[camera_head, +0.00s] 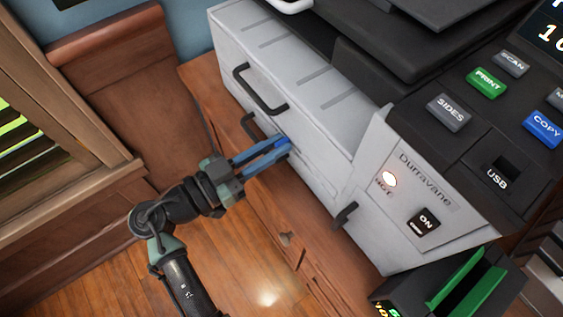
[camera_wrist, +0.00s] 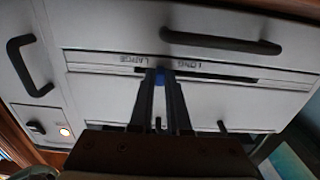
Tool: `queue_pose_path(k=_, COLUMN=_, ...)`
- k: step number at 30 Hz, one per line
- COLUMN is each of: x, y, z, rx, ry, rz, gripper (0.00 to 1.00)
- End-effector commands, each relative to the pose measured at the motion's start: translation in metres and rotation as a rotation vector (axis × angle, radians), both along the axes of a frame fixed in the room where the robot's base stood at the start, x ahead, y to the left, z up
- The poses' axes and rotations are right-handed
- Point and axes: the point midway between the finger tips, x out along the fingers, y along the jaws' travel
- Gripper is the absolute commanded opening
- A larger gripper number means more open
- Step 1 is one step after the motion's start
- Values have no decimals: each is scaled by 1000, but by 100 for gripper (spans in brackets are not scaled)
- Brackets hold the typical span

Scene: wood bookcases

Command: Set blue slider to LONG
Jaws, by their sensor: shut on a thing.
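The blue slider (camera_wrist: 160,77) sits in a dark horizontal slot (camera_wrist: 215,73) on the white front of the printer (camera_head: 315,160). In the wrist view the words LARGE (camera_wrist: 137,59) and LONG (camera_wrist: 188,64) are printed upside down along the slot. The slider is between the two words, left of LONG there. My gripper (camera_head: 284,144) reaches the printer front from the left in the head view. Its two long fingers are shut on the slider, one on each side, and hide part of it. The slider shows as a small blue patch (camera_head: 282,141) at the fingertips.
Black drawer handles (camera_head: 260,92) stick out of the printer front near my gripper, and another handle (camera_head: 345,214) is to the right. The printer stands on a wooden cabinet (camera_head: 285,238). The control panel (camera_head: 470,130) is at the right. Open floor lies below.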

Motion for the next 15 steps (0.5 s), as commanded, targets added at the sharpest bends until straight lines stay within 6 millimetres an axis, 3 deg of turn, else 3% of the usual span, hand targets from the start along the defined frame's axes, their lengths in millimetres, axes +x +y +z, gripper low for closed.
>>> queue_pose_path(k=6, x=17, y=13, z=-3, rx=0, ry=-4, rz=3, gripper=0)
queue_pose_path(k=15, x=20, y=15, z=0, rx=-2, ry=1, rz=4, gripper=0)
